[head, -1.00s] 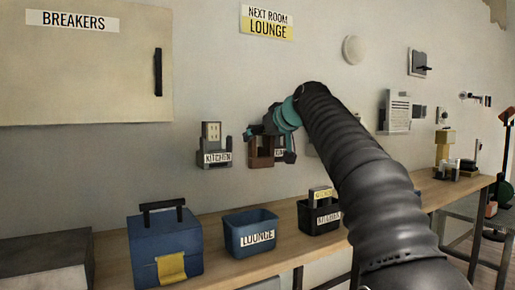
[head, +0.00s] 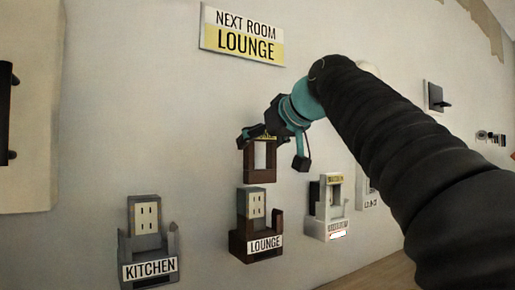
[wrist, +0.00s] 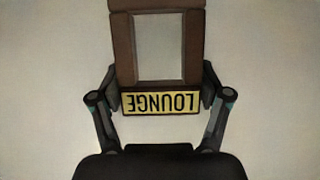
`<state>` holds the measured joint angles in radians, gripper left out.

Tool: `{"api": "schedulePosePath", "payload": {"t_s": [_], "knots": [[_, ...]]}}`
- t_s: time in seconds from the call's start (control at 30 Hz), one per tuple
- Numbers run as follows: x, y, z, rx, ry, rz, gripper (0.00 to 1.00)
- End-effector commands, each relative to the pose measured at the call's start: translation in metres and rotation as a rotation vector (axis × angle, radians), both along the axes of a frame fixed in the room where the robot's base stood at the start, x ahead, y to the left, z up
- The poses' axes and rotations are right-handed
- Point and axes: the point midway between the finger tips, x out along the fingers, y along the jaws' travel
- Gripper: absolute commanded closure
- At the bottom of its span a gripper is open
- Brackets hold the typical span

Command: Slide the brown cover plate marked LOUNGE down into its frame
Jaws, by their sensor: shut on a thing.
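The brown cover plate (head: 272,157) hangs upright in the air, with a square opening in its middle. My gripper (head: 274,145) is shut on its top end. In the wrist view the plate (wrist: 124,50) sits between both fingers (wrist: 160,92), its yellow LOUNGE label upside down there. The brown LOUNGE frame (head: 237,242) is on the wall directly below in the head view, a gap apart from the plate. A socket (head: 253,204) stands inside the frame. The frame does not show in the wrist view; the plate's depth from the wall is hard to tell.
A grey KITCHEN frame (head: 122,248) with a socket is at lower left. A pale frame with a yellow-labelled piece (head: 318,209) is to the right. The NEXT ROOM LOUNGE sign (head: 242,36) is above. Wall between the frames is bare.

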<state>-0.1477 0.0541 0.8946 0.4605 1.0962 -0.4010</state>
Motion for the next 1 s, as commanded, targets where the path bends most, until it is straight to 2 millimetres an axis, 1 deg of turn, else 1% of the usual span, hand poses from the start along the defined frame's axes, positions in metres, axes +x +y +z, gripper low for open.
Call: {"api": "schedulePosePath", "payload": {"t_s": [0.37,0.57,0.77,1.0], "knots": [[-0.002,0.002,0.0,0.0,0.0,0.004,0.59],[-0.001,0.002,-0.005,0.0,0.0,0.003,0.59],[-0.001,0.0,-0.018,0.0,0.0,0.001,0.59],[-0.001,0.0,-0.039,0.0,0.0,0.001,0.59]]}}
